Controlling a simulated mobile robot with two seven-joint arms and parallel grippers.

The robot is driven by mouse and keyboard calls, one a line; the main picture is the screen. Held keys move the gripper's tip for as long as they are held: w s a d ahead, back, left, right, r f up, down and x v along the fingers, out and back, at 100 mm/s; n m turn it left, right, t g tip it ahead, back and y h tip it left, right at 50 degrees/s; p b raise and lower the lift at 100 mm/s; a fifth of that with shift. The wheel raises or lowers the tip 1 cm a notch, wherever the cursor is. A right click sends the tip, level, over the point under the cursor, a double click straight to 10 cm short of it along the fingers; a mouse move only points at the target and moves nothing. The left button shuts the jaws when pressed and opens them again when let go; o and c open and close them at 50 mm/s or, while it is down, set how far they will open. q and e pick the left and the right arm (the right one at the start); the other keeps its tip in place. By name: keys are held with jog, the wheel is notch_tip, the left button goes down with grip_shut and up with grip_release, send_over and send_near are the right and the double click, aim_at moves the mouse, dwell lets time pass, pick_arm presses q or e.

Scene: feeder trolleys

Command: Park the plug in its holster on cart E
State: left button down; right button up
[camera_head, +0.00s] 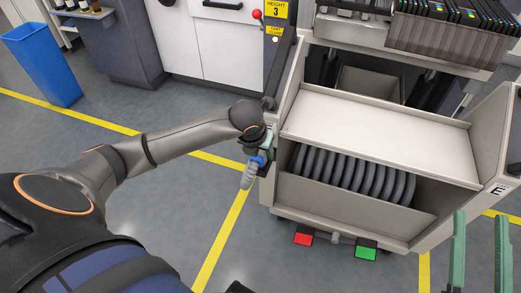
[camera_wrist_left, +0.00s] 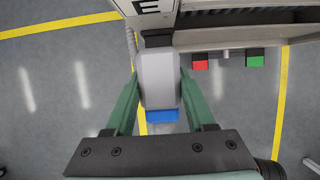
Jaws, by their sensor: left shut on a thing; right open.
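Cart E (camera_head: 370,134) is a pale trolley with an "E" label on its right front corner. Another "E" label (camera_wrist_left: 150,5) shows at the top of the left wrist view. My left gripper (camera_head: 258,150) is at the cart's left front corner, shut on the grey plug (camera_wrist_left: 158,80) with its blue part (camera_wrist_left: 162,115). In the head view the plug's blue part (camera_head: 257,161) and a grey ribbed piece show below the gripper. A black piece (camera_wrist_left: 158,38) lies between plug and cart; I cannot tell whether it is holster or plug end. My right gripper (camera_head: 480,250) is open and empty.
Several dark reels (camera_head: 352,174) stand in the cart's lower bin. A red pedal (camera_head: 303,239) and a green pedal (camera_head: 365,253) sit at its foot. A blue bin (camera_head: 42,62) stands far left. The floor left of the cart is clear, with yellow lines.

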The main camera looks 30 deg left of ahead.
pick_arm(q)
jog(key=shift+f+b, duration=0.3)
jog(key=shift+f, duration=0.1)
jog(key=shift+c, duration=0.8)
grip_release()
